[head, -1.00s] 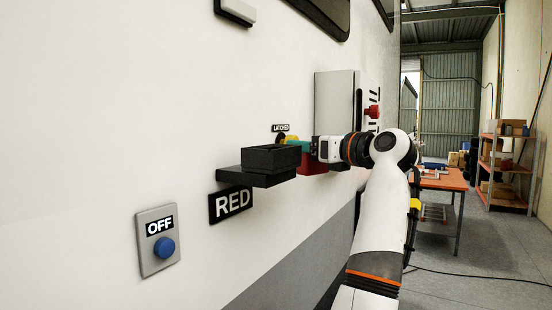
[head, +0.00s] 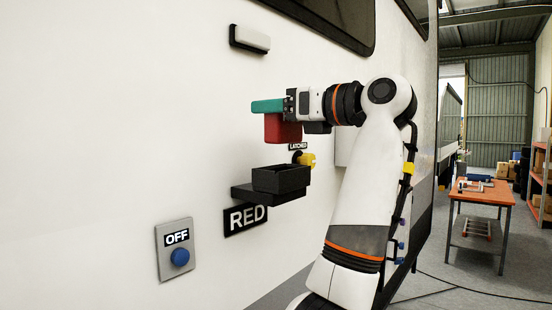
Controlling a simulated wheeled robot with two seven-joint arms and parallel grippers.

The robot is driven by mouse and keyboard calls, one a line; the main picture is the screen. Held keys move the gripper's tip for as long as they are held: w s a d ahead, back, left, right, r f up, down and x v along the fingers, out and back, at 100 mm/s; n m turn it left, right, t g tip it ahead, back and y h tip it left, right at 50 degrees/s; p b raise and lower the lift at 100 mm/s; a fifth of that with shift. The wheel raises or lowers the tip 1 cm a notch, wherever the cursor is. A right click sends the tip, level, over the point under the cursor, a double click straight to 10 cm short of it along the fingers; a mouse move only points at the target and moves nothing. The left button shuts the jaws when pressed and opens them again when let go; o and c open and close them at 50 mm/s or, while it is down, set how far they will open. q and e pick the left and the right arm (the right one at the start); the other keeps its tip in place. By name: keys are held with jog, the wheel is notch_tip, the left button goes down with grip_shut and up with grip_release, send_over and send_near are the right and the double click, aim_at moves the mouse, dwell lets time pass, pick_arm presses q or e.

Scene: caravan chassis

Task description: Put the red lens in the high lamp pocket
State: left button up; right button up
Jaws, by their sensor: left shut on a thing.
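The red lens (head: 282,129) is a red block under a teal bar (head: 268,106). My left gripper (head: 289,104) is shut on it at the teal bar and holds it in the air beside the white caravan wall. It hangs above a black open-topped pocket (head: 281,181), clear of it. The pocket sits on a black ledge above a sign reading RED (head: 245,219). I cannot tell whether this is the high lamp pocket. The pocket's inside is mostly hidden. My right gripper is not in view.
A yellow knob (head: 307,160) under a LATCHED label is on the wall behind the pocket. A panel reading OFF with a blue button (head: 180,257) is lower left. A pale fixture (head: 249,39) juts out above. An orange table (head: 478,192) stands at the right.

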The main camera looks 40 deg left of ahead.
aim_at(275, 127)
pick_arm(q)
jog(key=f, duration=0.1)
jog(key=a+f, duration=0.1)
jog(key=f, duration=0.1)
jog(key=shift+w+a+f+p, duration=0.15)
jog(key=shift+w+a+p, duration=0.05)
jog(key=shift+p, duration=0.15)
jog(key=f, duration=0.1)
jog(key=d+f+p, duration=0.1)
jog(key=f, duration=0.1)
jog(key=shift+s, duration=0.15)
jog(key=shift+f, duration=0.3)
jog(key=shift+a+f, duration=0.15)
jog(key=shift+a, duration=0.1)
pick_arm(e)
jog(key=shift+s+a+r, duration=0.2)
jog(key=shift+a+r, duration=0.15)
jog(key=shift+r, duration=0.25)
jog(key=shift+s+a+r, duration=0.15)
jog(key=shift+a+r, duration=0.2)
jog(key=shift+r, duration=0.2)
pick_arm(q)
jog(key=shift+d+f, duration=0.1)
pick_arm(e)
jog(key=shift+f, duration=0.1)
pick_arm(q)
jog(key=o, duration=1)
